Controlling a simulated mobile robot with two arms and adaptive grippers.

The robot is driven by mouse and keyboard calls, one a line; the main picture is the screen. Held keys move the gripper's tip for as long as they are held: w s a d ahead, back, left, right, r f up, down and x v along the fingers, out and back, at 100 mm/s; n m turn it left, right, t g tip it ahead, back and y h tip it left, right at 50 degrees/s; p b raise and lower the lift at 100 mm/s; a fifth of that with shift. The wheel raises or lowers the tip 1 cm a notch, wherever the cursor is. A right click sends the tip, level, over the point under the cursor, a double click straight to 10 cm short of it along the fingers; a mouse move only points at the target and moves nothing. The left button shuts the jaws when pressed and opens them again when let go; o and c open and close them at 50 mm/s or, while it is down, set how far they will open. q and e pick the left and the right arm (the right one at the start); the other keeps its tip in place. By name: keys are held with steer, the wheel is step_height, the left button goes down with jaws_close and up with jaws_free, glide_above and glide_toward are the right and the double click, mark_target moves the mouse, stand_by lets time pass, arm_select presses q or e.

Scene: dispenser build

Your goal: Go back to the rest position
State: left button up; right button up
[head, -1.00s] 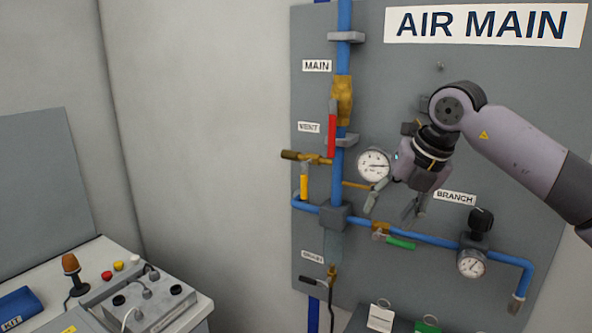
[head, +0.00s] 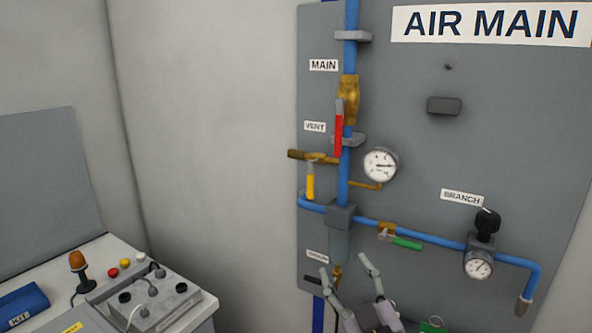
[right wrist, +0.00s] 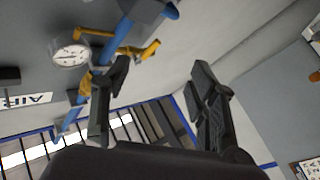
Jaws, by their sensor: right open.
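My right gripper (head: 350,285) is at the bottom of the head view, low in front of the air main panel (head: 420,170). Its two fingers are spread apart with nothing between them. They overlap the drain area in the picture; I cannot tell how far from the panel they are. The right wrist view shows the same open fingers (right wrist: 158,95), with the pipework tilted behind them. The right arm itself is mostly below the frame. My left gripper is not in view.
The panel carries a blue pipe (head: 420,237), a red main handle (head: 338,133), a yellow vent handle (head: 310,182), a green branch handle (head: 407,243) and gauges (head: 380,164). At left, a bench (head: 190,312) holds a control box (head: 150,302) and a blue kit case (head: 22,302).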

steer(key=s+d+f+m+g+h, duration=0.2)
steer(key=s+d+f+g, duration=0.15)
steer(key=f, duration=0.35)
steer(key=s+d+f+m+g+h, duration=0.1)
steer(key=s+d+f+m+g, duration=0.1)
steer(key=s+f, duration=0.4)
steer(key=s+d+f+m+g+h, duration=0.1)
steer(key=s+d+f+g+h, duration=0.15)
steer(key=f, duration=0.55)
steer(key=s+d+f+g, duration=0.1)
steer(key=s+f+g, duration=0.2)
steer(key=s, duration=0.3)
steer(key=s+d+f+m+g, duration=0.1)
steer(key=s+f+g, duration=0.15)
steer(key=s, duration=0.45)
steer(key=s+d+f+g, duration=0.1)
steer(key=s+f+g, duration=0.2)
steer(key=s, duration=0.3)
step_height(320, 180, down, 26)
steer(key=f, duration=0.1)
steer(key=s+d+f+g+b, duration=0.1)
steer(key=s+d+f+g, duration=0.1)
steer(key=s+f, duration=1.5)
steer(key=shift+s+d+y+b, duration=0.3)
steer(key=shift+s+d+y, duration=0.05)
steer(key=shift+d, duration=0.05)
steer(key=shift+f, duration=0.1)
